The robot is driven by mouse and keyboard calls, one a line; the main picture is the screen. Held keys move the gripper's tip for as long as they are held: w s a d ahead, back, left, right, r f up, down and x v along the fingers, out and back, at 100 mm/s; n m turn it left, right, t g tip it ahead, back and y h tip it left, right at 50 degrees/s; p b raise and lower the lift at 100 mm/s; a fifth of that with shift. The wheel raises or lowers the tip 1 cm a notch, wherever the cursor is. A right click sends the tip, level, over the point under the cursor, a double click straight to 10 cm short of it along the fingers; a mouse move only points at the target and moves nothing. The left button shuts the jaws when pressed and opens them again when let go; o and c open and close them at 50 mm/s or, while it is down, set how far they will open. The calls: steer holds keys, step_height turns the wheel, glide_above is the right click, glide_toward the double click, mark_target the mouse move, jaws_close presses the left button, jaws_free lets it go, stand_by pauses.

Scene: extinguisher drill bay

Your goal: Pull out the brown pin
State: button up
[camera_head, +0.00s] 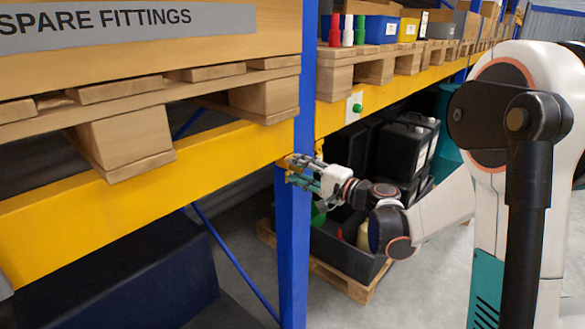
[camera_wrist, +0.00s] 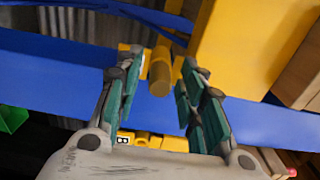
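A brownish-yellow cylinder (camera_wrist: 161,72), which looks like the brown pin, stands out in front of the blue upright (camera_wrist: 60,88) in the wrist view. My gripper (camera_wrist: 158,82) is open, with one teal-padded finger on each side of the cylinder. Gaps show between the fingers and the cylinder, so I see no grip. In the head view my gripper (camera_head: 292,170) is at the blue upright (camera_head: 293,240), just under the yellow beam's end. The pin cannot be made out there; the fingers and upright crowd that spot.
The yellow beam (camera_head: 130,200) runs left of the upright, and also shows in the wrist view (camera_wrist: 235,45). Yellow blocks (camera_wrist: 150,140), one marked B, lie between the finger bases. Black canisters (camera_head: 405,147) and a dark bin (camera_head: 345,250) on a pallet stand behind my arm.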

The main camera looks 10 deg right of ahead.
jaws_close()
steer(key=shift+s, duration=0.1)
steer(key=shift+v, duration=2.95)
